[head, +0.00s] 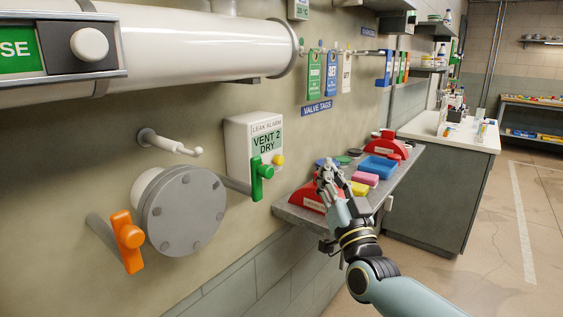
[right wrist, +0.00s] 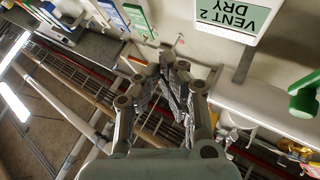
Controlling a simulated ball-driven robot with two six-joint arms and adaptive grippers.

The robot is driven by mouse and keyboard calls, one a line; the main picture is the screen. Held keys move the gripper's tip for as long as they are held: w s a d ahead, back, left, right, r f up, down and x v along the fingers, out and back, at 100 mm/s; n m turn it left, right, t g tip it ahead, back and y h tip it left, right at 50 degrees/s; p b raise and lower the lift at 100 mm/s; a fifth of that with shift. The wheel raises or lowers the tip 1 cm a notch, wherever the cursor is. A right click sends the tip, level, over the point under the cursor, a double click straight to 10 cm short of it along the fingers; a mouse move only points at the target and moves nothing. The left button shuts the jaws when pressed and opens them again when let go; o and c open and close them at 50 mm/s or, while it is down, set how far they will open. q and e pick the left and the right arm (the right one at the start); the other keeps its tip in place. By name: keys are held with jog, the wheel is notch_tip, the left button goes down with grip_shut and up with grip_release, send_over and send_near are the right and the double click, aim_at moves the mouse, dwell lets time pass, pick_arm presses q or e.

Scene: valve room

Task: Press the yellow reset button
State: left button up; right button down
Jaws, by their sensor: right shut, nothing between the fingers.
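The yellow reset button (head: 278,160) sits at the lower right of the white leak alarm box (head: 237,128) on the wall. The box has a green panel (head: 268,140) reading "VENT 2 DRY", which also shows upside down in the right wrist view (right wrist: 240,17). My right gripper (head: 326,168) is shut and empty, to the right of the button and apart from it in the head view. Its fingers (right wrist: 172,68) meet in the right wrist view, where I cannot make out the button. My left gripper is not in view.
A green valve handle (head: 260,179) hangs just below the alarm box, left of the button. An orange handle (head: 127,240) and a grey round flange (head: 186,212) are further left. A shelf (head: 292,213) with red, blue, pink and yellow items lies around and behind my right gripper.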

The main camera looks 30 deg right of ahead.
aim_at(279, 160)
jog(key=w+a+b, duration=0.3)
jog(key=w+b, duration=0.1)
jog(key=w, duration=0.3)
jog(key=shift+w, duration=0.4)
jog(key=shift+a, duration=0.15)
dwell(1.0)
jog(key=shift+w+a, duration=0.15)
jog(key=shift+w, duration=0.2)
jog(key=shift+w+a+b, duration=0.15)
jog(key=shift+w+b, duration=0.25)
jog(key=shift+w, duration=0.05)
dwell(0.7)
dwell(0.3)
jog(key=shift+s+d+p, duration=0.35)
jog(key=shift+s+p, duration=0.2)
jog(key=shift+s, duration=0.3)
